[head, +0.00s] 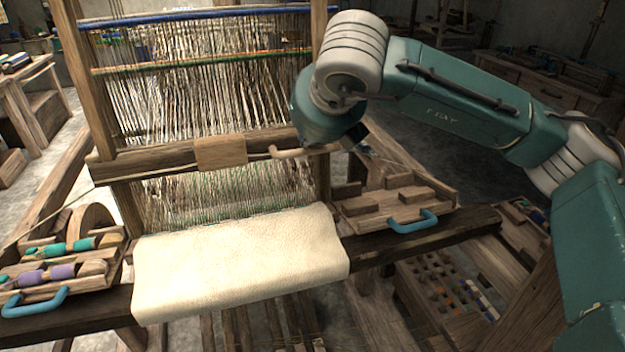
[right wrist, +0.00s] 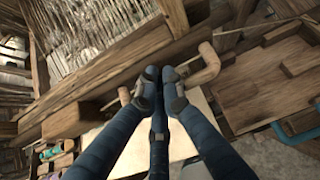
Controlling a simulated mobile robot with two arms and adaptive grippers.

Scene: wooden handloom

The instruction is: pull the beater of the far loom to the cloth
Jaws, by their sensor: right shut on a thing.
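The beater of the loom is a thick wooden crossbar (head: 125,165) in front of the upright warp threads, with a pale wooden block at its middle. Its light wooden handle (head: 288,153) sticks out at the right part of the bar and also shows in the right wrist view (right wrist: 205,66). My right gripper (right wrist: 160,82) is shut on this handle; in the head view my wrist hides much of the grip. Cream cloth (head: 240,260) hangs over the front beam, below and nearer than the beater, with green-tinged threads between them. My left gripper is out of view.
A wooden tray with a blue handle (head: 412,222) stands right of the cloth. Another tray with coloured spools (head: 60,262) stands at the left. Wooden benches stand at both sides. My right arm crosses the upper right.

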